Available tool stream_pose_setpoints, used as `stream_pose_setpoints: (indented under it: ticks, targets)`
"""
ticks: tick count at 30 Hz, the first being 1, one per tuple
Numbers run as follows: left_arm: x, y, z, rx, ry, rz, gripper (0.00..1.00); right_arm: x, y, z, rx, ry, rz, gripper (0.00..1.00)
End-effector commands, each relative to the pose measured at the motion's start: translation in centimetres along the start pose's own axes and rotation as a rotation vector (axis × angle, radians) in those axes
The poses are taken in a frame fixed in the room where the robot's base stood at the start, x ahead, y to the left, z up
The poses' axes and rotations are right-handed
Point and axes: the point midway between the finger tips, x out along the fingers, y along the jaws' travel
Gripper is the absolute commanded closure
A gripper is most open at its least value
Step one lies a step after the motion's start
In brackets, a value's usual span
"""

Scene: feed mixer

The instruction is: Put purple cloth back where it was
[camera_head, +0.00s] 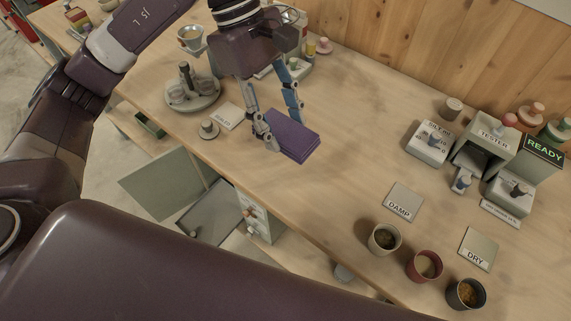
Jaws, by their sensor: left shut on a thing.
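A folded purple cloth (294,141) is at the middle of the wooden counter, right of a small white label card (226,115). My left gripper (282,131) reaches down from above, its two fingers on either side of the cloth's near-left part, shut on it. The cloth is flat and looks level; I cannot tell whether it touches the counter or is slightly above it. The fingers hide part of its edge. My right gripper is not in view.
Cards reading DAMP (403,200) and DRY (478,249) lie at the right, by three filled cups (384,238). A tester (483,142) with a READY display stands at the back right. A round tray (193,94) is at the left. The counter right of the cloth is clear.

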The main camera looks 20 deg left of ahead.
Motion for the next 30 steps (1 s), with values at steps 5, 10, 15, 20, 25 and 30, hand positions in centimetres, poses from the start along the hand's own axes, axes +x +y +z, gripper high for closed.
stream_pose_setpoints:
  ticks: [5, 10, 15, 20, 25, 30]
  targets:
    - [4.6, -0.2, -1.9, -0.002, -0.001, -0.006, 0.85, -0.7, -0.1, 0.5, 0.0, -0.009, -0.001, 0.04]
    - [8.0, -0.1, -3.3, 0.0, -0.001, -0.004, 0.85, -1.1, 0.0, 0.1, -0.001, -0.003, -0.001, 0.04]
    - [9.6, 0.0, -4.0, 0.002, 0.0, -0.001, 0.85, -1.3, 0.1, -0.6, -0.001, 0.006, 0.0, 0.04]
    - [10.8, 0.0, -4.5, 0.0, 0.0, -0.002, 0.85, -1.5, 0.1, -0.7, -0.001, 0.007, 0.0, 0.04]
    - [13.2, -0.1, -5.5, 0.001, -0.001, -0.003, 0.85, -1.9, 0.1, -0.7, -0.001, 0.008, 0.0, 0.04]
    - [13.7, 0.0, -5.7, 0.003, 0.0, 0.0, 0.85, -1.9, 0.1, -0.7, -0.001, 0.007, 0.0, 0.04]
